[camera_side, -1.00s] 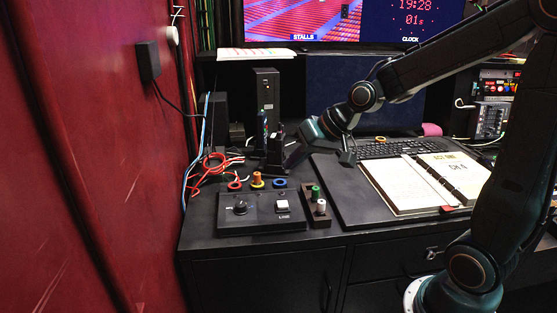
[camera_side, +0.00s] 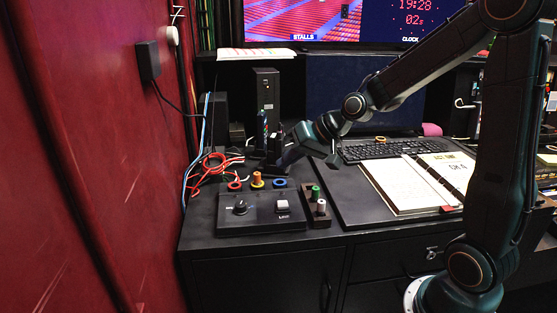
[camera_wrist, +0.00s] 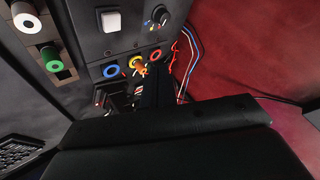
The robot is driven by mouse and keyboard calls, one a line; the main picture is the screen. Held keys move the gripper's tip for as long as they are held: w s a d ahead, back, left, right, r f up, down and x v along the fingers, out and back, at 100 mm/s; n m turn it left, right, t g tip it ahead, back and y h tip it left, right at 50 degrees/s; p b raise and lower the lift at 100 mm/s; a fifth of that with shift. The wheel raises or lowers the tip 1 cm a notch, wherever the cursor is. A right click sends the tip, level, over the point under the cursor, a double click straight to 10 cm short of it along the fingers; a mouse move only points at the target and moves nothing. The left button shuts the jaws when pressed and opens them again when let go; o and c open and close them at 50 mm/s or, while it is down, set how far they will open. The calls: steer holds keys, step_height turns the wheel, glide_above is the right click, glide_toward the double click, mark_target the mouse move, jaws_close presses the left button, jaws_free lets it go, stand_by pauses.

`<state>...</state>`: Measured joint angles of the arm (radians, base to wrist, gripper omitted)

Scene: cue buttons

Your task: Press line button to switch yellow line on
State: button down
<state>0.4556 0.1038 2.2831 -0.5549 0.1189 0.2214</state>
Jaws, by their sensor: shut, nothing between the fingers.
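The white square line button (camera_side: 282,204) sits on the right of a black control box (camera_side: 258,224), above a small "LINE" label. It also shows near the top of the wrist view (camera_wrist: 110,20). My gripper (camera_side: 281,164) is shut and empty, behind and above the box in the side view, apart from the button. Its dark fingers (camera_wrist: 157,85) point toward the coloured rings behind the box in the wrist view. No lit yellow line is clear to me.
A round knob (camera_side: 240,207) is left of the button. Yellow-orange (camera_side: 257,180) and blue (camera_side: 279,183) rings stand behind the box. A holder with green (camera_side: 315,192) and white plugs is at its right. Red cables (camera_side: 212,163) lie at left; an open binder (camera_side: 410,184) lies right.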

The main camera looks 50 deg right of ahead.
mark_target(287, 204)
steer(key=shift+f, duration=4.3)
steer(key=shift+f, duration=0.9)
steer(key=shift+r, duration=0.9)
steer(key=shift+r, duration=0.1)
steer(key=shift+r, duration=2.4)
